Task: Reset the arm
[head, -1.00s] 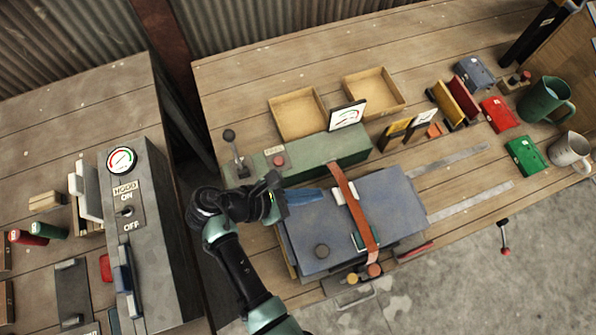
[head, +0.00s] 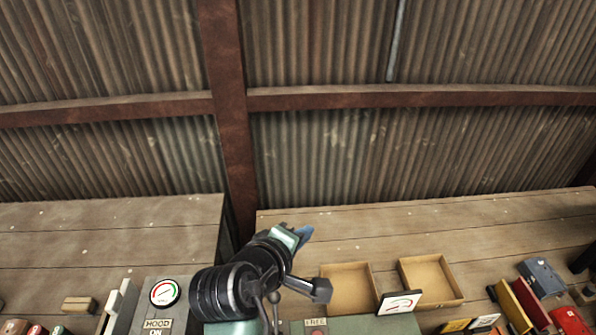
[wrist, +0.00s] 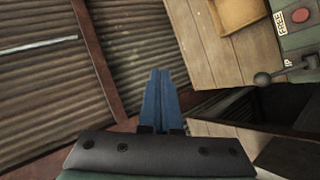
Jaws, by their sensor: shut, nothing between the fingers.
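My gripper (head: 303,235) shows in the head view at the lower middle, in front of the gap between the two benches. Its blue fingers point up and to the right. In the wrist view the blue fingers of my gripper (wrist: 160,75) lie side by side, closed, with nothing between them. They are clear of every object, with the corrugated wall and bench behind them.
The right bench (head: 450,220) holds two open wooden trays (head: 347,290), a gauge card (head: 399,303) and coloured boxes. A rusty post (head: 232,120) stands against the corrugated wall (head: 330,45).

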